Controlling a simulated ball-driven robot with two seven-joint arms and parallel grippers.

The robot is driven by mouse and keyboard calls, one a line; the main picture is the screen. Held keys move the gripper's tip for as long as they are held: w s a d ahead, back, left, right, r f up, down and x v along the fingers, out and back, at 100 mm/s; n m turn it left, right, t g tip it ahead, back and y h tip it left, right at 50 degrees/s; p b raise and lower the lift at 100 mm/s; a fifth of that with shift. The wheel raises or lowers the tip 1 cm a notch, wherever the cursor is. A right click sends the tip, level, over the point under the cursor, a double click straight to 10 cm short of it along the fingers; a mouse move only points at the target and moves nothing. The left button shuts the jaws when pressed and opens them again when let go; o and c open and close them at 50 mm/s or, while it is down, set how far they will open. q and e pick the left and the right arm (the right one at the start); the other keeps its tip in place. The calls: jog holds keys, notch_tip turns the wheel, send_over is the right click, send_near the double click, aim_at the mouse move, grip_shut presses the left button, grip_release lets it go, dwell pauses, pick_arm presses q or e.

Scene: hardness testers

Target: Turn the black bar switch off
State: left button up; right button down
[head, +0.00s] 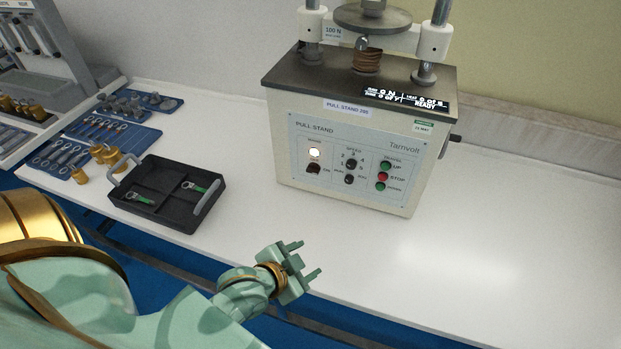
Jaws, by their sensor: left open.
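The pull stand (345,165) is a cream tester standing on the white bench. On its grey front panel a small dark switch (313,168) sits at the left, below a lit round white lamp (315,152). I cannot make out the switch's exact position. My left gripper (306,259) is open and empty, in front of and below the panel near the bench's front edge, apart from the switch. My right gripper is not in view.
A black tray (168,222) with grey handles holds green-marked tools. Blue mats (70,161) with wrenches and brass parts lie behind it. On the panel are knobs (351,164) and UP (385,166), STOP (382,176) and green buttons. Bench right of the stand is clear.

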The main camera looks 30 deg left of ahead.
pick_arm(q)
jog(key=w+a+r+n+t, duration=0.1)
jog(key=w+r+n+t, duration=0.1)
jog(key=w+n+t, duration=0.15)
jog(key=n+t+y, duration=0.3)
jog(key=n+y, duration=0.3)
send_near(312, 172)
jog(key=b+x, duration=0.3)
jog(key=x, duration=0.5)
jog(key=shift+w+a, duration=0.1)
jog(key=c, duration=1)
